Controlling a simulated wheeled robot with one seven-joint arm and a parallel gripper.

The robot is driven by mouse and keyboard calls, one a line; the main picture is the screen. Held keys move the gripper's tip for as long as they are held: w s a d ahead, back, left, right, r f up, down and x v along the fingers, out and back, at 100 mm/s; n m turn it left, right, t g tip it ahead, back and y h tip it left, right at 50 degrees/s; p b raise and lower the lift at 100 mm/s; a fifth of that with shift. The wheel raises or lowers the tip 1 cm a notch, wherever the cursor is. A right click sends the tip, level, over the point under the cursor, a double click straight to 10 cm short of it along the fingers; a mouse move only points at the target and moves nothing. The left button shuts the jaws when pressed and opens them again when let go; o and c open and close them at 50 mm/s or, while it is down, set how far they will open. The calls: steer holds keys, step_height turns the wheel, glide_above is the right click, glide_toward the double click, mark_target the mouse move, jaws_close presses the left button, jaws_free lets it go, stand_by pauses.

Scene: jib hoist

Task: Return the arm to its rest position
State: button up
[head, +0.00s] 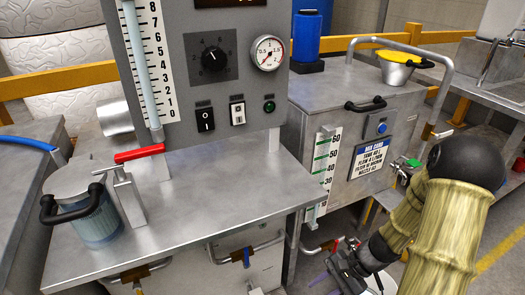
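My arm comes in at the right in the head view, with tan ribbed sleeves and a black round joint. It bends down and to the left. My gripper (326,285) is low in the picture, right of the metal bench and in front of the tank cabinet. Its two purple-tipped fingers are small in view but look apart, with nothing seen between them.
The metal bench (215,200) carries a control panel (215,60), a red-handled valve (139,153) and a clear jug (95,220). A tank cabinet (345,100) with a blue button stands beside my arm. A yellow rail (440,37) runs behind.

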step_height(320, 180, up, 53)
steer(key=s+n+t+h+p, duration=0.1)
steer(key=n+t+h+p, duration=0.3)
steer(key=p, duration=3.5)
steer(key=n+h, duration=0.4)
steer(key=n, duration=0.2)
steer(key=shift+s+a+n+p, duration=0.25)
steer(key=shift+s+n+p, duration=0.05)
steer(key=shift+p, duration=0.1)
